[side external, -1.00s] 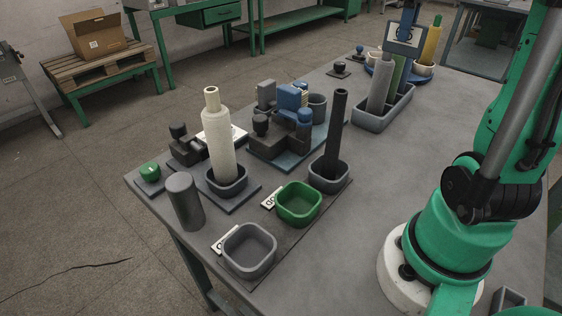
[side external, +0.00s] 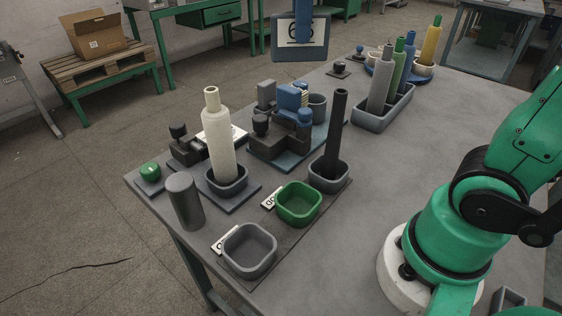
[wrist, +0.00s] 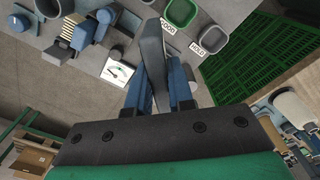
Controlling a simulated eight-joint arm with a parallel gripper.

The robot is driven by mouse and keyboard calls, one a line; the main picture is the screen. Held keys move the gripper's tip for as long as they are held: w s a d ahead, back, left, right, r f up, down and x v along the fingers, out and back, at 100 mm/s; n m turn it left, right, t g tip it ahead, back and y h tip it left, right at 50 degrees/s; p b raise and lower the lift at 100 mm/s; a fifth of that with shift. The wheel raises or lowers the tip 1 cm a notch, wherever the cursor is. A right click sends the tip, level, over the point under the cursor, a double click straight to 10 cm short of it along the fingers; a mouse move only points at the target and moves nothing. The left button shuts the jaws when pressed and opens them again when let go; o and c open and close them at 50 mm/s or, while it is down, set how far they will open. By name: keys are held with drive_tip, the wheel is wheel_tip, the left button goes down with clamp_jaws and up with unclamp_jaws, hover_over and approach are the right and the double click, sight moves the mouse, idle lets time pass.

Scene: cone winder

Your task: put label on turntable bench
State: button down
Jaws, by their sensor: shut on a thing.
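The label is a grey-blue framed plate with a white card and dark marking (side external: 300,48), held up at the top of the side view. My gripper (wrist: 156,75) is shut on it, with blue fingers on either side. In the wrist view the label (wrist: 152,45) shows edge-on as a grey slab, its card face hidden. In the side view a blue finger (side external: 303,18) overlaps the card, and the rest of the gripper is out of frame. The blue round turntable (side external: 371,70) is at the back of the grey bench (side external: 420,130), carrying cups and coloured spindles.
A grey tray (side external: 372,122) with spindles stands before the turntable. A winding unit (side external: 280,140), a cream cone (side external: 219,145), a green cup (side external: 299,203) and a grey cup (side external: 249,249) fill the bench's left. The bench's middle right is clear.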

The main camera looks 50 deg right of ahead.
drive_tip(key=s+a+f+n, duration=0.1)
drive_tip(key=s+a+n, duration=0.8)
drive_tip(key=s+a, duration=0.55)
drive_tip(key=shift+w+a+f, duration=0.2)
drive_tip(key=shift+w+f, duration=0.2)
drive_tip(key=shift+f, duration=3.75)
drive_tip(key=shift+w+a+f, duration=0.15)
drive_tip(key=shift+w+f, duration=0.25)
drive_tip(key=shift+f, duration=3.8)
drive_tip(key=shift+w+a+f, duration=0.2)
drive_tip(key=shift+w+f, duration=0.2)
drive_tip(key=shift+f, duration=3.75)
drive_tip(key=shift+f, duration=0.1)
drive_tip(key=c, duration=0.8)
unclamp_jaws()
